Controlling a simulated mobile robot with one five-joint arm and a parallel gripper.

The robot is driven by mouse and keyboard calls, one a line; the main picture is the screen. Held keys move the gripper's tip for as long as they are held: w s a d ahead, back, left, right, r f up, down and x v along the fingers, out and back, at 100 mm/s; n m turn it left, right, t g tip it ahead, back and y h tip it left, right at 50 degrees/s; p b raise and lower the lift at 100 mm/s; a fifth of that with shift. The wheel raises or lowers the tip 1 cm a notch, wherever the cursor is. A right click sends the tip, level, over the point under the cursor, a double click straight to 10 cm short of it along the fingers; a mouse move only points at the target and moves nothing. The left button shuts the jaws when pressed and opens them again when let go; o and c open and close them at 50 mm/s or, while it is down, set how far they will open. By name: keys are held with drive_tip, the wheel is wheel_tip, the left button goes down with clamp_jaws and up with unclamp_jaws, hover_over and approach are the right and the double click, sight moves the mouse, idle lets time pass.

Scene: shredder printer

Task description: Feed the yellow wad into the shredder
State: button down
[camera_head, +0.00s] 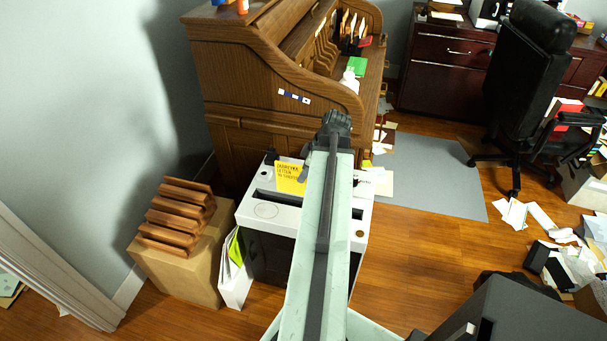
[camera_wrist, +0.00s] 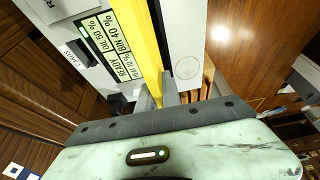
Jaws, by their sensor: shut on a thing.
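The yellow wad (camera_head: 290,179) is a flat yellow sheet with dark print, standing upright over the white top of the shredder (camera_head: 265,212) in the head view. My gripper (camera_head: 306,172) is shut on its right side. In the wrist view the yellow wad (camera_wrist: 149,45) shows nearly edge-on, with my gripper (camera_wrist: 164,92) around its near end. The shredder's dark slot runs across its top just below the wad. I cannot tell whether the wad's lower edge is inside the slot. My arm hides part of the shredder.
A roll-top desk (camera_head: 270,85) stands behind the shredder. A cardboard box (camera_head: 185,265) bearing a wooden rack (camera_head: 178,215) stands at its left, with papers (camera_head: 236,268) between. A black chair (camera_head: 530,70) and scattered papers (camera_head: 515,213) are at the right. The grey mat (camera_head: 425,175) is mostly clear.

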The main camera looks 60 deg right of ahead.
wheel_tip(320, 180, down, 6)
drive_tip(key=b, duration=0.5)
drive_tip(key=shift+f+b, duration=0.25)
drive_tip(key=shift+b, duration=0.1)
drive_tip(key=c, duration=1.5)
unclamp_jaws()
drive_tip(key=shift+o, duration=0.2)
drive_tip(key=shift+r, duration=0.1)
drive_tip(key=a+p+v, duration=0.1)
drive_tip(key=p+v, duration=0.6)
drive_tip(key=shift+d+r, duration=0.35)
drive_tip(key=shift+d, duration=0.15)
drive_tip(key=shift+s, duration=0.1)
